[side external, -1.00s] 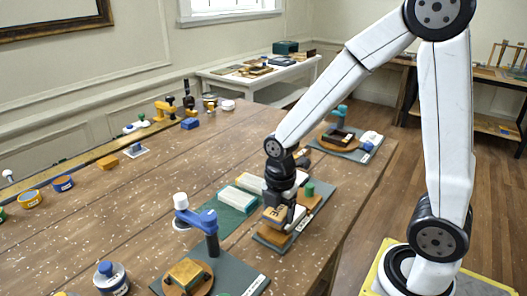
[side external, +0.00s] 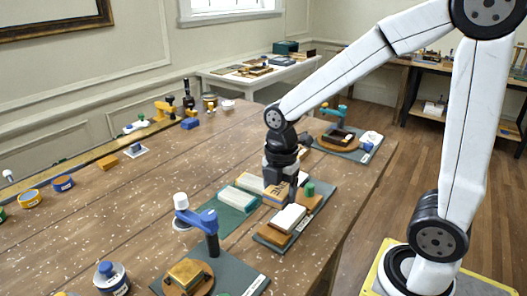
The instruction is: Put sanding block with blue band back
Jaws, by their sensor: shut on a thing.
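My gripper (side external: 277,187) points down over the far left part of the dark mat (side external: 315,205) near the table's right edge. It is shut on a tan block (side external: 273,197), which I take to be the sanding block. Its blue band is too small to make out, and the fingers hide part of it. I cannot tell whether the block touches what lies under it. On the mat, nearer the camera, a white-topped block (side external: 289,216) lies on a brown wooden piece (side external: 272,234). A green knob (side external: 309,188) stands on a wooden piece to the right.
A pale block (side external: 238,199) lies on a green mat left of my gripper. A blue clamp-like fixture (side external: 207,225) stands in front, by a tan block on a round wooden base (side external: 188,277). Another loaded mat (side external: 352,154) lies behind. The table's middle left is clear.

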